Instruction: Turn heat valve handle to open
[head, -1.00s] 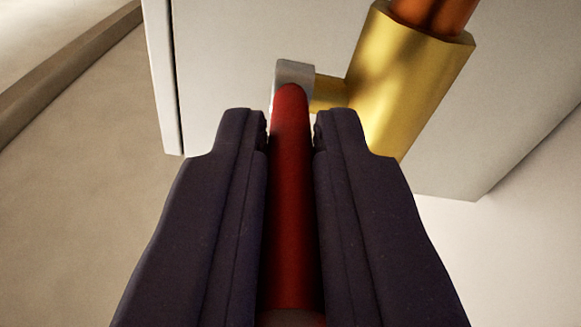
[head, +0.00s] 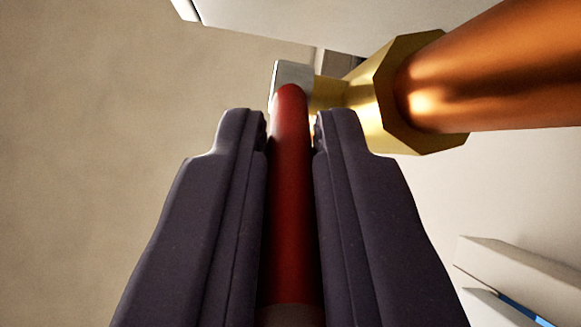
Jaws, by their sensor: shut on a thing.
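The heat valve handle (head: 290,190) is a red rod that runs up the middle of the head view between my fingers. Its far end joins a grey metal block (head: 291,74). A short brass stem links that block to the brass valve body (head: 385,105) at the upper right. My gripper (head: 291,128) has a dark finger on each side of the red handle and is shut on it. The inner finger faces that touch the rod are mostly hidden.
A copper pipe (head: 500,70) runs from the valve body to the right edge. A white panel (head: 290,18) lies along the top. A pale slab with a blue strip (head: 515,265) is at the lower right. A plain beige surface (head: 90,150) fills the left.

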